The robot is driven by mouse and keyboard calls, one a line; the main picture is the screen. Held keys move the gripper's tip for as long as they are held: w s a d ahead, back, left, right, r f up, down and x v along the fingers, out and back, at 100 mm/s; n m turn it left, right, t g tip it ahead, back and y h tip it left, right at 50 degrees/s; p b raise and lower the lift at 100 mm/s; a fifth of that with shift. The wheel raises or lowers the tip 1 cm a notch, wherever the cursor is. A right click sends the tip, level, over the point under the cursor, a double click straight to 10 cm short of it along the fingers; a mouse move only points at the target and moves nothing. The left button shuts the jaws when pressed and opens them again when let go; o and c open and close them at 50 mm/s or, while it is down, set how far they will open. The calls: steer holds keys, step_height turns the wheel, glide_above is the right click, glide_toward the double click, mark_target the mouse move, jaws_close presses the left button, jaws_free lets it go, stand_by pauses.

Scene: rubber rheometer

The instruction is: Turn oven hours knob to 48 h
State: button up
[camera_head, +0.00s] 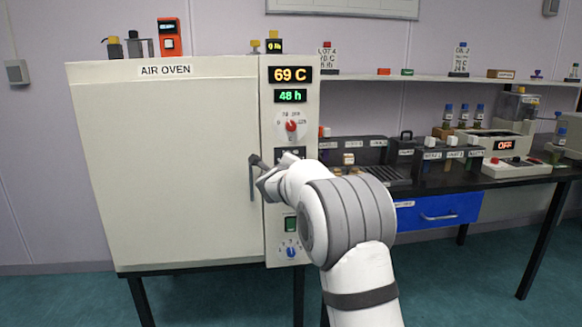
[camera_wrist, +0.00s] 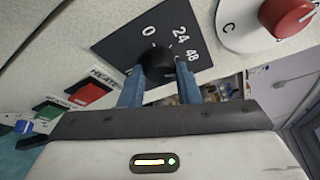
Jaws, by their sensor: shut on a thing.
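The air oven (camera_head: 165,160) stands at the left with its door shut. Its green display (camera_head: 290,96) reads 48 h and the display above it (camera_head: 290,74) reads 69 C. The black hours knob (camera_wrist: 158,62) sits on a dark dial plate (camera_wrist: 120,45) marked 0, 24 and 48 in the wrist view. My gripper (camera_wrist: 160,82) has its two blue fingers shut around this knob. Where the knob's pointer aims is hard to tell. In the head view my arm hides most of the hours knob and gripper.
The red temperature knob (camera_wrist: 288,14) is just beside the hours dial. A red switch (camera_wrist: 90,95) and a green switch (camera_wrist: 46,112) lie on its other side. The oven door handle (camera_head: 252,178) stands out left of my gripper. A black bench (camera_head: 480,178) with several instruments is at the right.

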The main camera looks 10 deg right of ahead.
stand_by(0.4)
steer(key=o, duration=1)
steer(key=shift+c, duration=0.2)
steer(key=f+v, duration=0.1)
steer(key=v, duration=0.6)
steer(key=shift+s+r, duration=0.35)
steer(key=shift+r, duration=0.15)
steer(key=shift+a, duration=0.1)
